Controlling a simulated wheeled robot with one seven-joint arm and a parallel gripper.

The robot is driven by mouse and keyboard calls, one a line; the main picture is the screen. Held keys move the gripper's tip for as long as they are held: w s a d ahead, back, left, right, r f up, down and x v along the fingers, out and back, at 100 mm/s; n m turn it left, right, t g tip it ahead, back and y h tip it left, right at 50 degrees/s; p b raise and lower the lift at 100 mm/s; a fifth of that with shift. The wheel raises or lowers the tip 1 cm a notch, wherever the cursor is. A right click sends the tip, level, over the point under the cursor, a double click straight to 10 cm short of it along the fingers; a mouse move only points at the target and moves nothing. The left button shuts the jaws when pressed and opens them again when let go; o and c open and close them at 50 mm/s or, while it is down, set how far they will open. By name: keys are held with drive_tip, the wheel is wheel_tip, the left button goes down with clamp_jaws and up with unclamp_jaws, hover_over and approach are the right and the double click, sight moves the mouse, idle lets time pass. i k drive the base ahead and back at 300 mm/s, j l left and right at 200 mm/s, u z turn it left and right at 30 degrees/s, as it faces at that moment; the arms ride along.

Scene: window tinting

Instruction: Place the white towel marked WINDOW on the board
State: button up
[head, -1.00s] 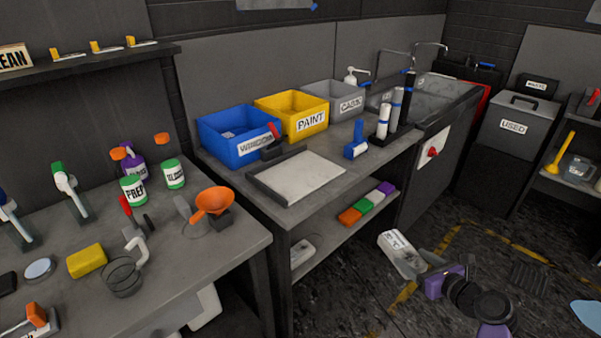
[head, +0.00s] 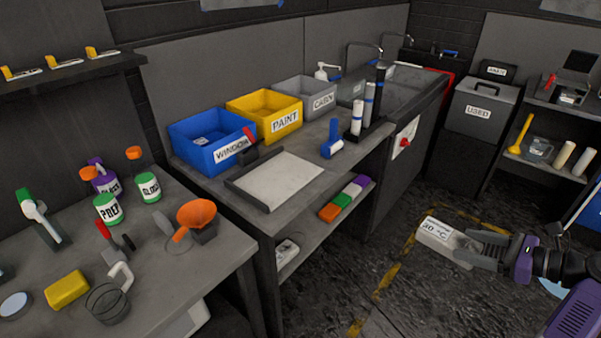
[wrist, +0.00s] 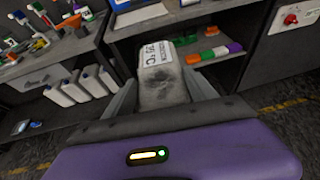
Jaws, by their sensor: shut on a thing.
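My gripper (head: 468,247) is shut on a folded whitish towel (head: 436,234) with a printed label. The label shows "30 °C"; the smaller line above it is too small to read surely. In the wrist view the towel (wrist: 162,82) sits between the two fingers, its label end pointing away, with a dark smudge on its face. The board (head: 280,181) is a pale flat panel with dark edging on the bench top, bare. The gripper holds the towel out over the floor, right of the bench and apart from the board.
Blue WINDOW (head: 207,152), yellow PAINT (head: 262,129) and grey bins stand behind the board. A blue-handled roller (head: 332,142) and a rack of rolls (head: 360,120) stand to its right. A lower shelf holds coloured blocks (head: 346,198) and a white labelled item (head: 287,249).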

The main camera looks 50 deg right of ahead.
sight(274, 174)
drive_tip(key=i+j, duration=0.1)
drive_tip(key=i, duration=1.25)
